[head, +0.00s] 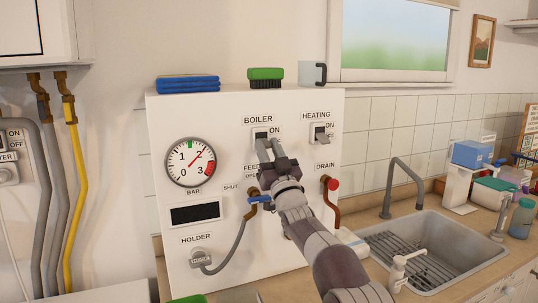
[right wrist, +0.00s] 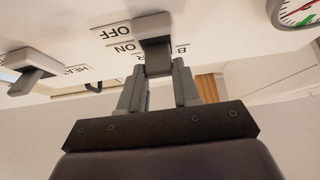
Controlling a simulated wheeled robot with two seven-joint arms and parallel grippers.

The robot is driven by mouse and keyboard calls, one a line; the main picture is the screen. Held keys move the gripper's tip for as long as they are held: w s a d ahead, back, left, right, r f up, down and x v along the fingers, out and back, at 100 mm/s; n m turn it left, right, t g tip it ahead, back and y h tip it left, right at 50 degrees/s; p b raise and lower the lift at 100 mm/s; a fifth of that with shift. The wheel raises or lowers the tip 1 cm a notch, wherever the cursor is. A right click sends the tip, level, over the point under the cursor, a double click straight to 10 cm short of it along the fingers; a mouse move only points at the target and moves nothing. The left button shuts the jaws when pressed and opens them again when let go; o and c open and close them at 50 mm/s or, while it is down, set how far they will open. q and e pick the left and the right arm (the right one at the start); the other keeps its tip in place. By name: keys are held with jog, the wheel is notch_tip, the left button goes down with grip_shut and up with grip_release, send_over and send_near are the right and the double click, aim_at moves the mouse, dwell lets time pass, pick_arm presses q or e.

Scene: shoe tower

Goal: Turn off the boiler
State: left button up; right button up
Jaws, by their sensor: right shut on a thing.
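The boiler switch (head: 261,132) is on the upper middle of the white panel (head: 230,110), under the BOILER label. My right gripper (head: 268,147) is at this switch from the front. In the right wrist view, the grey switch lever (right wrist: 157,62) sits between the two fingers of my right gripper (right wrist: 159,78), which is shut on it. That view is upside down and shows both OFF and ON labels. I cannot tell clearly which way the lever is set. My left gripper is out of view.
The heating switch (head: 320,136) is close on the right. A pressure gauge (head: 191,161) is left. A blue-handled feed valve (head: 258,200) and a red-knobbed drain valve (head: 332,185) sit below. A brush (head: 266,73) and blue folded cloths (head: 187,82) lie on top. A sink (head: 440,245) is right.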

jog(key=shift+s+r, duration=0.1)
jog(key=shift+r, duration=0.1)
jog(key=o, duration=1.1)
jog(key=shift+c, duration=0.2)
jog(key=shift+w+f, duration=0.15)
jog(key=shift+w, duration=0.05)
jog(key=b+v, duration=0.6)
jog(key=v, duration=0.6)
jog(key=shift+s+f, duration=0.25)
jog(key=shift+s, duration=0.05)
